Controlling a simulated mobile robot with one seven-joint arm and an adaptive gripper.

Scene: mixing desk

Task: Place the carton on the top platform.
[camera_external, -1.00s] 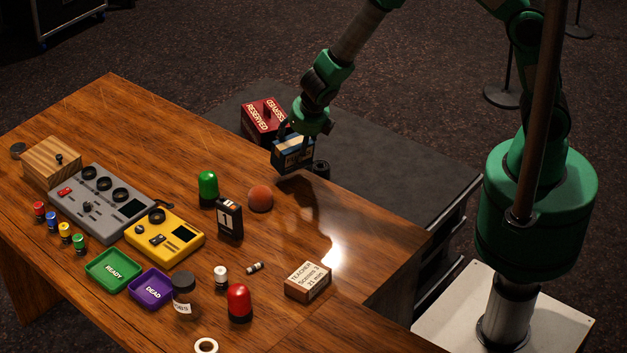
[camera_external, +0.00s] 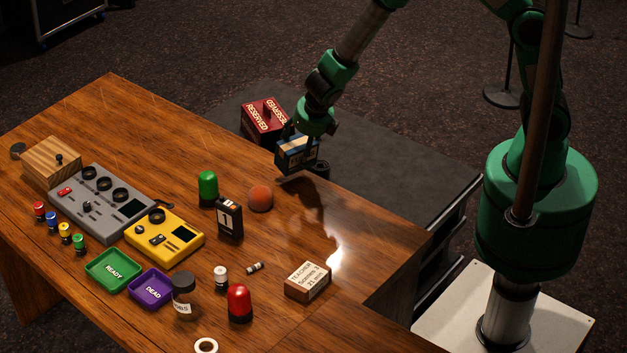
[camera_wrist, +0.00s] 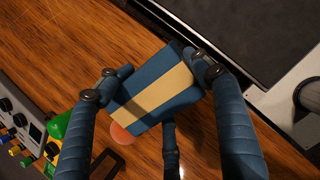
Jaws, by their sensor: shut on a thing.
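The carton (camera_external: 295,155) is a small dark blue box with a pale band. My gripper (camera_external: 303,138) is shut on it and holds it above the far edge of the wooden table. In the wrist view the carton (camera_wrist: 158,92) sits tilted between my blue fingers (camera_wrist: 158,80), with the table below. A dark grey platform (camera_external: 400,185) lies behind the table, with metal-edged levels at its right side. I cannot tell clearly which level is the top. The carton's underside is hidden.
A reddish ball (camera_external: 261,198), green lamp (camera_external: 208,188) and tan labelled box (camera_external: 308,281) stand on the table. The platform's right part is clear.

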